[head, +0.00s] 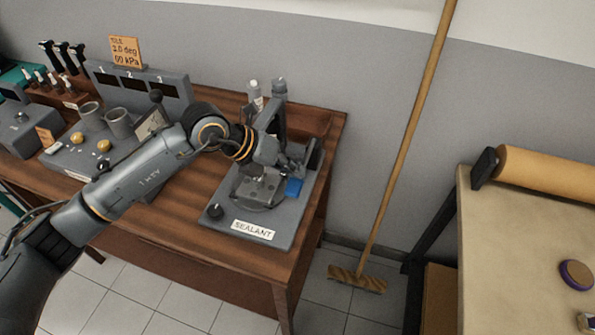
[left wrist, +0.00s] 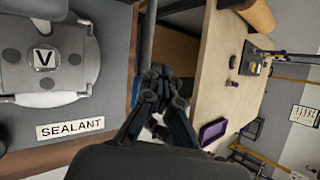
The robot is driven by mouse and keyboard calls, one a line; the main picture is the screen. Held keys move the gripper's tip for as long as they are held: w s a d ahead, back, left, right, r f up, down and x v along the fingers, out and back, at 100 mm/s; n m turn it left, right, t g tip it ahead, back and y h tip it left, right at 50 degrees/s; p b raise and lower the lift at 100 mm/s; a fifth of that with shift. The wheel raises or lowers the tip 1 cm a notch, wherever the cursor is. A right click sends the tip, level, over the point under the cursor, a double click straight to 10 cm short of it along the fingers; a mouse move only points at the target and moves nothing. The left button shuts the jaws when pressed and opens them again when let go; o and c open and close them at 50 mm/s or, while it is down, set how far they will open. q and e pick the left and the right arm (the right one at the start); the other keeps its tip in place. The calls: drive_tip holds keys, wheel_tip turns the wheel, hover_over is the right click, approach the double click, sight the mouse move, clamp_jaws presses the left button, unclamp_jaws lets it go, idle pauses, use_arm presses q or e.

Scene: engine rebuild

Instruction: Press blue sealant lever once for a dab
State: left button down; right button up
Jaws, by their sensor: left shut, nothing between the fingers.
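The sealant station is a grey plate (head: 222,222) with a white SEALANT label (head: 253,230), on the right end of the wooden bench. Its blue lever (head: 294,187) shows on the plate's right side. My left gripper (head: 303,163) is above and just behind the blue lever in the head view; whether they touch I cannot tell. In the left wrist view the left gripper's fingers (left wrist: 160,82) are shut and empty. My right gripper is not in view.
A grey dispenser post (head: 273,115) stands behind my left wrist. A grey panel with numbered windows (head: 130,90) and metal cups (head: 119,123) are at left. A broom (head: 400,150) leans on the wall. A pale table (head: 510,240) is at right, past a floor gap.

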use_arm(q)
drive_tip(key=shift+s+f+b, duration=0.15)
drive_tip(key=shift+f+b, duration=0.15)
drive_tip(key=shift+f, duration=0.25)
idle(0.6)
drive_tip(key=shift+r+p, duration=0.95)
drive_tip(key=shift+r, duration=1)
drive_tip(key=shift+w, duration=0.2)
drive_tip(key=r+p, duration=0.1)
drive_tip(key=r, duration=0.1)
drive_tip(key=r+p, duration=0.1)
drive_tip(key=r, duration=0.2)
drive_tip(key=shift+w+d+p, duration=0.1)
drive_tip(key=shift+w+p, duration=0.1)
drive_tip(key=shift+p, duration=0.1)
